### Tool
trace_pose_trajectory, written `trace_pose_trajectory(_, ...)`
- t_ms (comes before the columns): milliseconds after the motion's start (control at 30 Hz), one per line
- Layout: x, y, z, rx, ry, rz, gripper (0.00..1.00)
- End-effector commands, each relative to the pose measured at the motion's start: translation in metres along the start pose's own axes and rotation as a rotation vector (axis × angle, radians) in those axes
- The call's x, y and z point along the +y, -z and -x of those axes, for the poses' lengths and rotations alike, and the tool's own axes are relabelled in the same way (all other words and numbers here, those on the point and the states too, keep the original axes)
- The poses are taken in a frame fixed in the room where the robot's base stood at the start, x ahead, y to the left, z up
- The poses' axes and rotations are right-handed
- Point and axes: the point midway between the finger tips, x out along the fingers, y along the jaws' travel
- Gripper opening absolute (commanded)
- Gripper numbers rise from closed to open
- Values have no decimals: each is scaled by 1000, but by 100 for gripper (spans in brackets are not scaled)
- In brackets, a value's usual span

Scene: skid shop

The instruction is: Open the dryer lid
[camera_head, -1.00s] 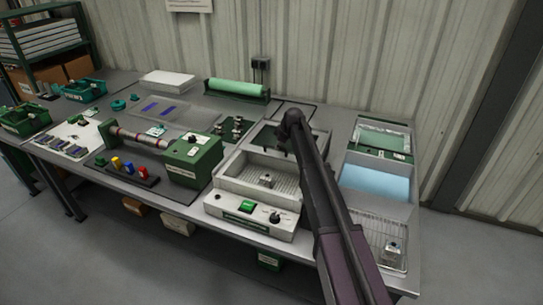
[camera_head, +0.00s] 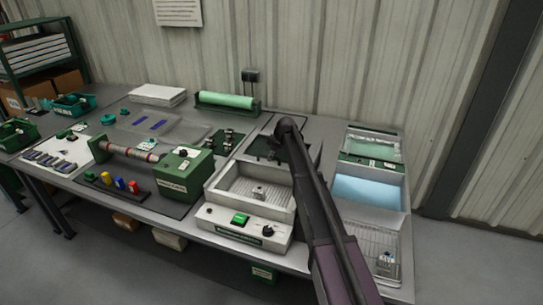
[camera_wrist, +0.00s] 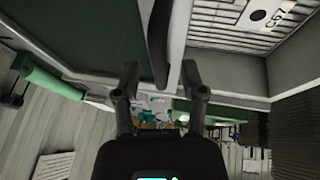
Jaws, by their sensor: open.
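The dryer (camera_head: 238,220) is a white box with a green switch and a black knob on its front. Its basin is uncovered, and a small block (camera_head: 259,193) sits on the ribbed floor. A dark panel, apparently the lid (camera_head: 262,147), is tipped back behind the basin, partly hidden by my arm. In the wrist view, a dark green panel (camera_wrist: 85,30) fills the upper left and the ribbed basin (camera_wrist: 225,55) the upper right. My gripper (camera_wrist: 160,75) is open, its fingers apart near the panel's edge. A dark bar shows beyond and between them; contact is unclear.
A tray with blue liquid (camera_head: 370,191) and a wire-rack tray (camera_head: 362,243) stand right of the dryer. A green-ended roller machine (camera_head: 183,176) stands close on its left. A green roll (camera_head: 226,101) lies behind, near the wall.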

Motion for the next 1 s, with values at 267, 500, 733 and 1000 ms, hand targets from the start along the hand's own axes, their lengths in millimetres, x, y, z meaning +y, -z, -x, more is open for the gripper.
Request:
trace_pose_trajectory(267,-7,0,1,0,0,0,54)
trace_pose_trajectory(500,-29,1,6,0,0,0,54)
trace_pose_trajectory(733,-60,4,11,0,2,1,54)
trace_pose_trajectory(1000,-97,6,18,-1,1,1,54)
